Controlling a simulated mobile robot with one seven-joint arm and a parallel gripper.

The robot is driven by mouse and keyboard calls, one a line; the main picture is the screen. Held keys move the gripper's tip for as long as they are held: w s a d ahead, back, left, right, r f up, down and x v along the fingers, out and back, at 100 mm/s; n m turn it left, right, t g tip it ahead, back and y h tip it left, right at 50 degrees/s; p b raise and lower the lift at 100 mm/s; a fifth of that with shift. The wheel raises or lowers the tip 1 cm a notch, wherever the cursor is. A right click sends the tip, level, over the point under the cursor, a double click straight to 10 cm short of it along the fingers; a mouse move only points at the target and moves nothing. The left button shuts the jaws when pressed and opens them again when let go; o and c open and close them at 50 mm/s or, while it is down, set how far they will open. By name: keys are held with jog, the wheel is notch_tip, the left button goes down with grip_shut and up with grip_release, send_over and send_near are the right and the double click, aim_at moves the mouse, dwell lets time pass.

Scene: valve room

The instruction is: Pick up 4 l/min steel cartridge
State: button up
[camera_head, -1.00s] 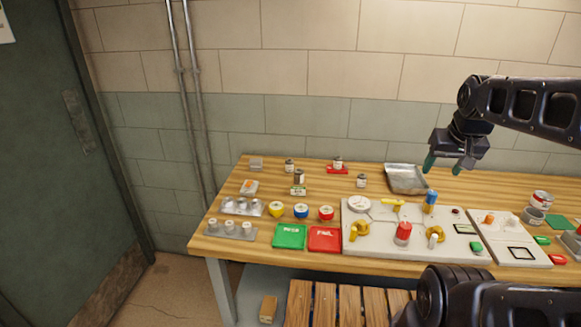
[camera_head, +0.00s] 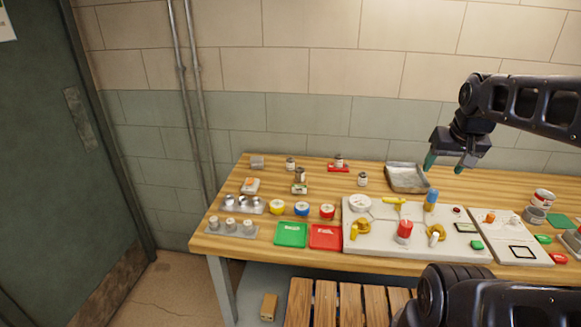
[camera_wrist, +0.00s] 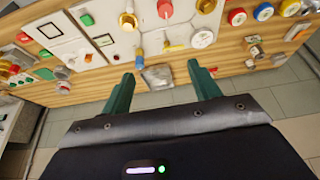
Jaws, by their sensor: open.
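Several small steel cartridges with pale labels stand at the back left of the wooden bench. One stands at the back (camera_head: 291,164), one on a red base (camera_head: 339,161), one to the right of that (camera_head: 362,180), and one on a small stand (camera_head: 299,175). Their labels are too small to read, so I cannot tell which is the 4 l/min one. My gripper (camera_head: 447,163) hangs above the bench, right of the cartridges and above the grey metal tray (camera_head: 408,190). It is open and empty, and its green fingers are apart in the wrist view (camera_wrist: 162,88).
A grey panel (camera_head: 378,247) with yellow, red and blue valves fills the front middle. A green tray (camera_head: 291,235) and a red tray (camera_head: 325,237) lie left of it. Yellow, blue and red round pieces sit behind them. A can (camera_head: 542,198) stands at the right.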

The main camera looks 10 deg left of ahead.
jog(key=w+a+r+n+g, duration=0.1)
jog(key=w+a+r+n, duration=0.15)
jog(key=w, duration=0.45)
jog(key=w+a+r+n, duration=0.2)
jog(key=w+a, duration=0.1)
jog(key=w, duration=0.4)
jog(key=n+g, duration=0.4)
jog(key=n, duration=1.2)
send_over(290, 158)
jog(key=f, duration=2.3)
jog(key=shift+s+d+f, duration=0.1)
jog(key=shift+s+d, duration=0.15)
jog(key=shift+d, duration=0.15)
jog(key=shift+a+f, duration=0.15)
jog(key=shift+f, duration=0.3)
notch_tip(290, 158, down, 10)
jog(key=shift+a+f, duration=0.1)
jog(key=shift+a, duration=0.05)
jog(key=c, duration=1.2)
